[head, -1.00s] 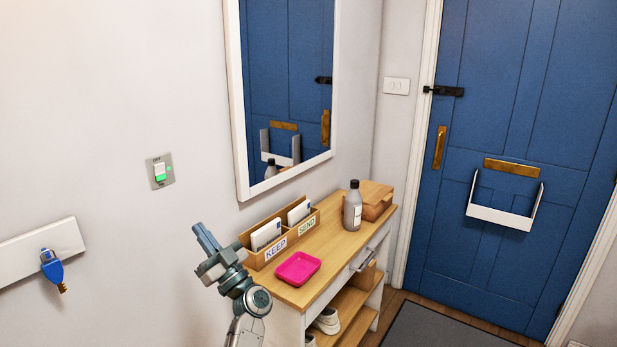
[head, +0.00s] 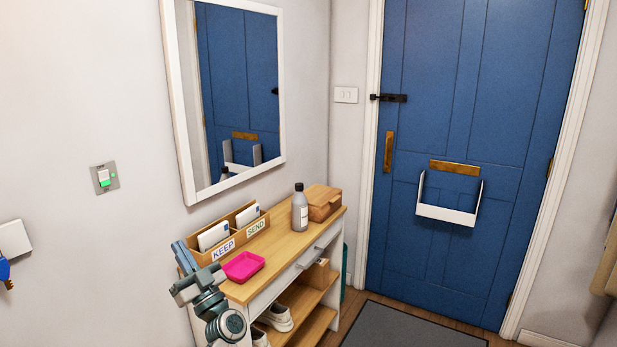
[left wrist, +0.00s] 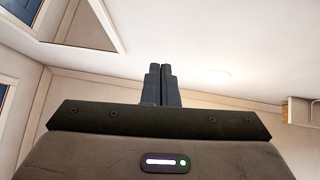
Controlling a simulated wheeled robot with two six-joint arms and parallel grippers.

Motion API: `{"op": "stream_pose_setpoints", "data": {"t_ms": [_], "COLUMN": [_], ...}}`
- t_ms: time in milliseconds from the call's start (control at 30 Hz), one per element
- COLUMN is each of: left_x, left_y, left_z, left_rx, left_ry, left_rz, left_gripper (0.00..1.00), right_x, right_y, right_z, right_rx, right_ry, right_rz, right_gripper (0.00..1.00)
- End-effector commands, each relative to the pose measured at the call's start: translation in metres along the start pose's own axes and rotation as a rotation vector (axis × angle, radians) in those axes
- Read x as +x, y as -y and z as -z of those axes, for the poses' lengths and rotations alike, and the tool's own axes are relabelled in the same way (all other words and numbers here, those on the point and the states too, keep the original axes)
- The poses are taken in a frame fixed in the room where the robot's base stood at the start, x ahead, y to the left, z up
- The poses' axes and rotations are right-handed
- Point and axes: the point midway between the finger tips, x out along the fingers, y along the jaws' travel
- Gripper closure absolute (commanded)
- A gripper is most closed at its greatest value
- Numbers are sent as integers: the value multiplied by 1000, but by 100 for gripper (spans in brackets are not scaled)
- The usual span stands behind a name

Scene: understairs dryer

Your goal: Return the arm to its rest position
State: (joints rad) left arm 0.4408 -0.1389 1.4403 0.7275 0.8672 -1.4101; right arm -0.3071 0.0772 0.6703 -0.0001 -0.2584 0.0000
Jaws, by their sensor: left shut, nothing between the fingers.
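My left gripper (head: 184,257) is at the lower left of the head view, in front of the near left end of the wooden console table (head: 285,247). It points upward and holds nothing. In the left wrist view its two dark fingers (left wrist: 163,84) are together, with the ceiling and upper walls behind them. My left arm comes up from the bottom edge of the head view. My right gripper is not in view.
On the table are a KEEP/SEND letter rack (head: 230,236), a pink tray (head: 243,266), a grey bottle (head: 299,208) and a wooden box (head: 322,203). Shoes (head: 277,318) sit on its shelf. A blue door (head: 455,120) and dark mat (head: 400,328) are at the right.

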Motion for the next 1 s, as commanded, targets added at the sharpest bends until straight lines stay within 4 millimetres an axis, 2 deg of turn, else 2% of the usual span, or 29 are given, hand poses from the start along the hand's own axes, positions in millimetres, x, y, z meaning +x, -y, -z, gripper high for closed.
{"op": "stream_pose_setpoints", "data": {"t_ms": [267,467,633,767,867,1000], "left_x": [-24,-62,-126,-183,-228,-290], "left_y": [-5,-7,1,21,47,99], "left_z": [-7,-17,-34,-49,-60,-73], "left_rx": [-53,-100,-128,-119,-93,-24], "left_ry": [-6,38,183,366,542,831], "left_rz": [-217,-466,-777,-991,-1121,-1243], "left_gripper": [100,100,100,100,100,100], "right_x": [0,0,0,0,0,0], "right_y": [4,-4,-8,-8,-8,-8], "right_z": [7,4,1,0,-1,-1], "right_rx": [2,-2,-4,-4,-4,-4], "right_ry": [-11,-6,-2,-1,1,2], "right_rz": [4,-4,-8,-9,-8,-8], "right_gripper": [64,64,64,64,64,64]}}
